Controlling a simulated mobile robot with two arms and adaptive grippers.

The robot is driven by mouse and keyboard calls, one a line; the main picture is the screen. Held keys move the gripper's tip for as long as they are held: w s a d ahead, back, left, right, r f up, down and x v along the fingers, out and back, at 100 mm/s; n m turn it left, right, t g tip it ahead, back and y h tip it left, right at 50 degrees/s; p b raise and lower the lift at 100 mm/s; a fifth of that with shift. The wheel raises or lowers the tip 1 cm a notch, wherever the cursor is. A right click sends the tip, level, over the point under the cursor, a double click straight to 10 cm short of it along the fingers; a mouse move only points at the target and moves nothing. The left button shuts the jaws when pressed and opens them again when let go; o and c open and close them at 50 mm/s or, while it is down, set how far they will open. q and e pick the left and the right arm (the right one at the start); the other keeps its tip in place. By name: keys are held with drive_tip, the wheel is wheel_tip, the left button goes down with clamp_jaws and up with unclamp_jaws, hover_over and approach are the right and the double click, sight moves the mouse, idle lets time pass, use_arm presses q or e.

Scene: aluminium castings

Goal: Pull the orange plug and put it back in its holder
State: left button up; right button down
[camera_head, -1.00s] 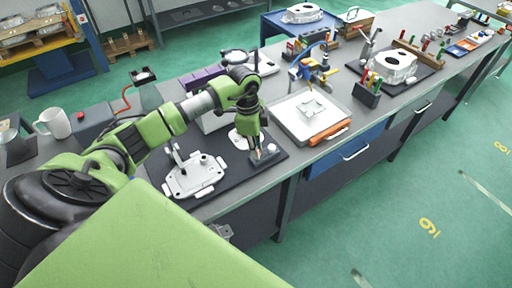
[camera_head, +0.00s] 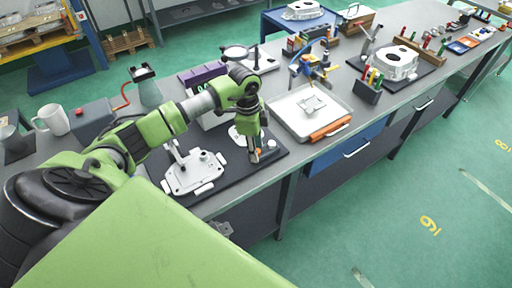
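My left gripper (camera_head: 255,154) points down over the right part of a dark mat (camera_head: 228,178) on the bench. A small orange spot (camera_head: 259,150), probably the orange plug, shows right at its fingertips. A small pale knob on a dark block (camera_head: 271,147) is just right of the fingertips; I cannot tell whether this is the holder. A white casting plate (camera_head: 193,175) with an upright post lies on the mat, left of the gripper. The fingers are too small to tell whether they are closed on the plug. My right gripper is not in view.
A white tray (camera_head: 290,122) with a small part and an orange handle (camera_head: 331,129) stands right of the mat. A purple box (camera_head: 203,74), a white mug (camera_head: 52,119) and a red-buttoned box (camera_head: 90,118) are behind and left. A tool holder (camera_head: 367,91) stands farther right.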

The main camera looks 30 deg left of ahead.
use_arm(q)
wheel_tip(320, 180, up, 12)
drive_tip(key=a, duration=0.1)
drive_tip(key=shift+s+a, duration=0.15)
drive_tip(key=shift+s, duration=0.15)
idle(0.5)
